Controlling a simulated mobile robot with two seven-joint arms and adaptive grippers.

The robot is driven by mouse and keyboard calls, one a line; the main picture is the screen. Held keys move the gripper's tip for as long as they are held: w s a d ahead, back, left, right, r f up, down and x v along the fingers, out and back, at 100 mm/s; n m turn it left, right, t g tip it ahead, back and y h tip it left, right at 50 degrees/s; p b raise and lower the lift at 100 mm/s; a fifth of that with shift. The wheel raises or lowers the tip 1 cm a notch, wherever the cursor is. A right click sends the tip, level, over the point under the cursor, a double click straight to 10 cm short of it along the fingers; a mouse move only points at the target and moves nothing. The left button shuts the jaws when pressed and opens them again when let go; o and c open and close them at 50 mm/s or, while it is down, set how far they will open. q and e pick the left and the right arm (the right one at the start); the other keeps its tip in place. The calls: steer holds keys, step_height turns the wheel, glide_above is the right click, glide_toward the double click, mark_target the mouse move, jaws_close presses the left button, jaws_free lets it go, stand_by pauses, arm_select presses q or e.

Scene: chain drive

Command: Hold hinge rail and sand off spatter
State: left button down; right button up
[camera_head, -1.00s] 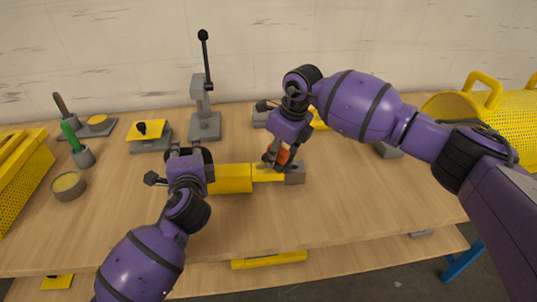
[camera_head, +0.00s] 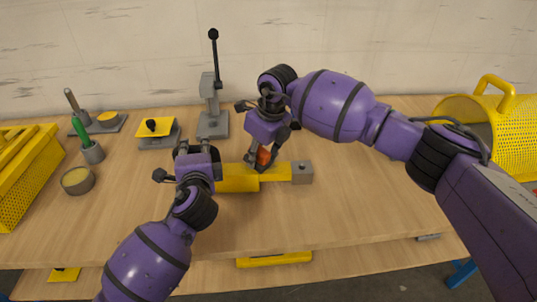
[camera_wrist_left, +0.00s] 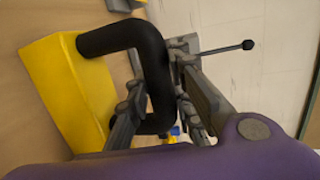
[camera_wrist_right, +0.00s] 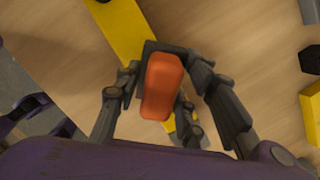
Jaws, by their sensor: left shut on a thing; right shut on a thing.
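The hinge rail (camera_head: 277,172) is a narrow yellow bar between a wider yellow block (camera_head: 238,180) and a grey end block (camera_head: 302,173) on the bench. My left gripper (camera_head: 196,150) is at the left end of the yellow block. In the left wrist view its fingers close around a black handle (camera_wrist_left: 130,36) on a yellow body (camera_wrist_left: 62,85). My right gripper (camera_head: 260,162) is shut on an orange block with a dark base (camera_wrist_right: 162,85), over the rail near its left end. Any spatter is too small or hidden to tell.
A grey lever press (camera_head: 213,115) stands behind. A yellow-topped stand (camera_head: 156,127), a green-handled brush in a cup (camera_head: 92,152) and a round tin (camera_head: 77,181) are at left. Yellow perforated baskets flank both sides (camera_head: 25,185) (camera_head: 515,135). The front right bench is clear.

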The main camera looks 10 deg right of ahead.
mark_target(260, 150)
steer(key=shift+w+a+r+v, duration=0.1)
steer(key=shift+w+a+v, duration=0.15)
steer(key=shift+v, duration=1.1)
steer(key=shift+w+a+r+v, duration=0.1)
steer(key=shift+w+a+v, duration=0.1)
steer(key=shift+v, duration=1.1)
steer(key=shift+w+a+r+v, duration=0.15)
steer(key=shift+w+v, duration=0.1)
steer(key=shift+v, duration=1.1)
steer(key=shift+f, duration=0.15)
steer(key=shift+s+a+f+g+h, duration=0.1)
steer(key=shift+s+f+g+h, duration=0.1)
steer(key=shift+f+g+h, duration=0.4)
steer(key=shift+s+f+g+h, duration=0.15)
steer(key=shift+f+g+h, duration=0.15)
